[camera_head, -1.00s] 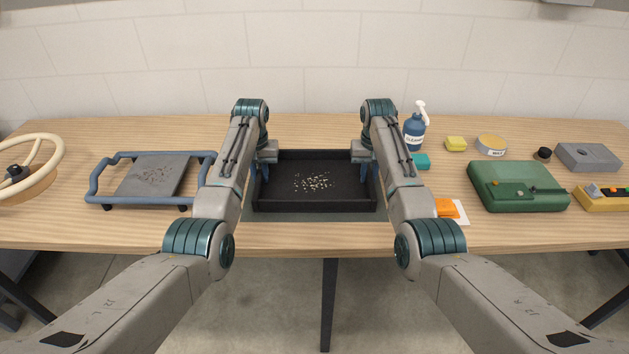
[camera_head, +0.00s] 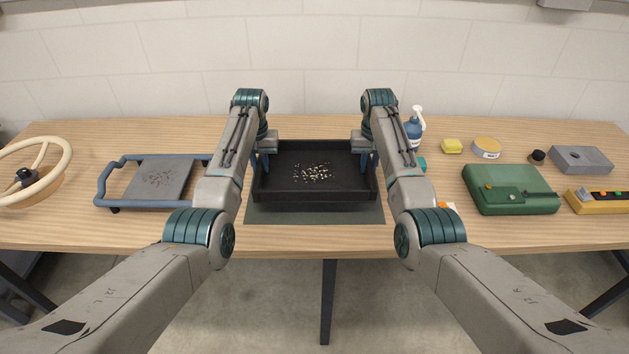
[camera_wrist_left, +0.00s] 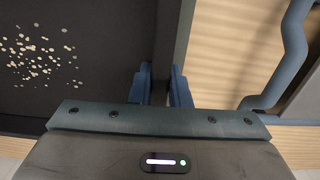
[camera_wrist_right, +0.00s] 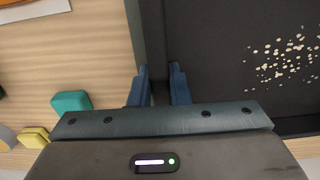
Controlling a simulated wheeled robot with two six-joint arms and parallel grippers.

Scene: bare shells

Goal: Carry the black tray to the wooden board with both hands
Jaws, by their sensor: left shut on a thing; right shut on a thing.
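The black tray (camera_head: 315,207) is in the middle of the head view, held level a little above a grey-green mat (camera_head: 315,217). Small pale bits (camera_head: 312,173) lie on its floor. My left gripper (camera_head: 263,163) is shut on the tray's left wall; the left wrist view shows its fingers (camera_wrist_left: 162,85) on both sides of that wall. My right gripper (camera_head: 369,163) is shut on the right wall, with its fingers (camera_wrist_right: 160,85) astride it in the right wrist view. I cannot make out a wooden board separate from the wooden table.
A blue-railed cart (camera_head: 105,184) and a cream wheel (camera_head: 66,160) stand at the left on the wooden table (camera_head: 200,235). At the right are a blue bottle (camera_head: 414,130), a yellow block (camera_head: 452,146), a round tin (camera_head: 487,149), a green case (camera_head: 510,190) and a grey block (camera_head: 582,159).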

